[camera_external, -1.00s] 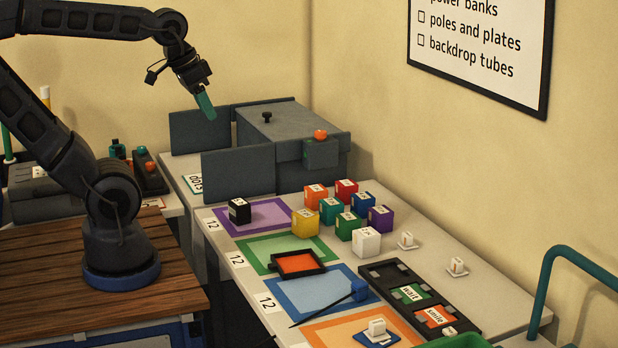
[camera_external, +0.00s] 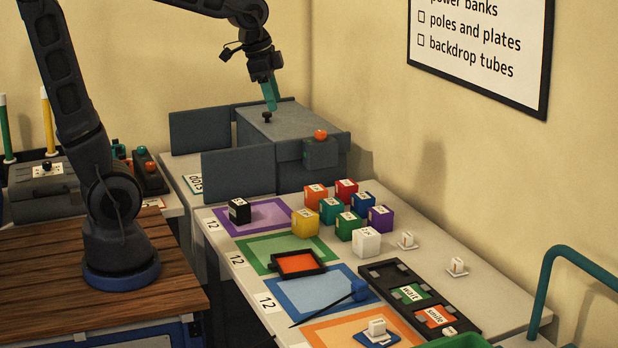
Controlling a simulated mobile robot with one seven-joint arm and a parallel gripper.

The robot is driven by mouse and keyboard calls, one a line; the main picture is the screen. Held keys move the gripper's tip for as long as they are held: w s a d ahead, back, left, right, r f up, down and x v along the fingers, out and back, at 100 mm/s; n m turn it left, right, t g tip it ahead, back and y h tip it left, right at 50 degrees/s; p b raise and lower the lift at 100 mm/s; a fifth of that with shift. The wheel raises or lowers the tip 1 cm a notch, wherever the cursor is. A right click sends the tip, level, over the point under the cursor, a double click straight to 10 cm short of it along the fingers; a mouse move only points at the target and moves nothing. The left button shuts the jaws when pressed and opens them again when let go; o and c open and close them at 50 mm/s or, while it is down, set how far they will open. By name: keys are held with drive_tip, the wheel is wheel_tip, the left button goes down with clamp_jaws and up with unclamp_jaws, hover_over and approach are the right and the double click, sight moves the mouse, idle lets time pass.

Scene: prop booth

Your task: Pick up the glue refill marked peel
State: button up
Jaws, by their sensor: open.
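My gripper (camera_external: 270,98), with teal fingers, is open and hangs over the grey machine (camera_external: 290,126), near its black knob (camera_external: 267,118). No label reading "peel" can be read, so I cannot tell which piece is the glue refill. Small labelled cubes stand on the grey table: orange (camera_external: 315,199), red (camera_external: 346,190), teal (camera_external: 331,211), blue (camera_external: 362,204), yellow (camera_external: 305,225), green (camera_external: 348,227), purple (camera_external: 380,220), white (camera_external: 366,243) and black (camera_external: 239,212). Small white pieces stand on the right at the back (camera_external: 407,240) and nearer the front (camera_external: 457,266).
A black tray (camera_external: 378,275) holds plates reading "wait" and "smile". A teal rail (camera_external: 545,285) rises at right.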

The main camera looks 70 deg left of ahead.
drive_tip(key=w+d+f+m+g, duration=0.1)
drive_tip(key=w+f+m, duration=0.3)
drive_tip(key=w, duration=0.7)
drive_tip(key=m+g+h, duration=0.2)
drive_tip(key=m+h, duration=0.1)
drive_tip(key=m, duration=0.6)
hover_over(408, 234)
drive_tip(key=a, duration=0.3)
wheel_tip(408, 234, down, 25)
drive_tip(key=shift+a+x, duration=0.15)
drive_tip(key=shift+x, duration=2.45)
drive_tip(key=shift+a+x, duration=0.15)
drive_tip(key=shift+x, duration=2.5)
drive_tip(key=shift+s+f, duration=0.1)
clamp_jaws()
